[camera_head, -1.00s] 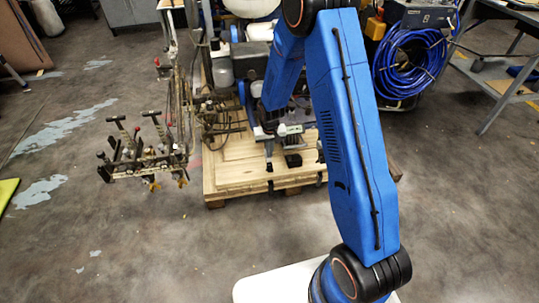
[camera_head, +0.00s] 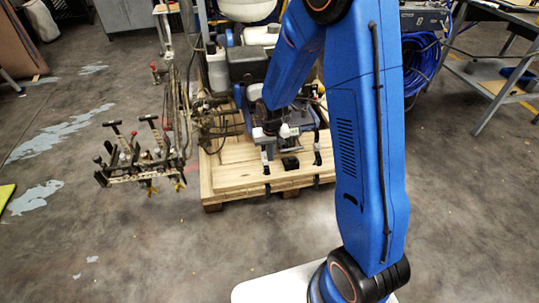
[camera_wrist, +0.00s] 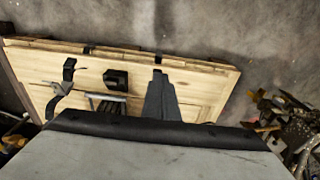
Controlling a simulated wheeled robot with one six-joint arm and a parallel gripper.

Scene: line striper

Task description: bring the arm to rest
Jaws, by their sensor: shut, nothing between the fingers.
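My arm (camera_head: 365,140) rises from its base at the bottom of the head view, bends at the top, and its blue forearm (camera_head: 292,65) slopes down and left in front of the striper machine. My gripper (camera_wrist: 158,76) shows in the wrist view as a dark tapered shape over the wooden pallet, shut and empty. The line striper (camera_head: 258,62) stands on the pallet (camera_head: 232,178), partly hidden by my forearm.
A metal bracket with levers (camera_head: 140,158) juts out left of the pallet. A workbench (camera_head: 487,75) stands at the right, with a coil of blue hose (camera_head: 421,58) beside it, partly behind my arm. A grey surface with a black edge (camera_wrist: 150,155) fills the lower wrist view. Floor in front is clear.

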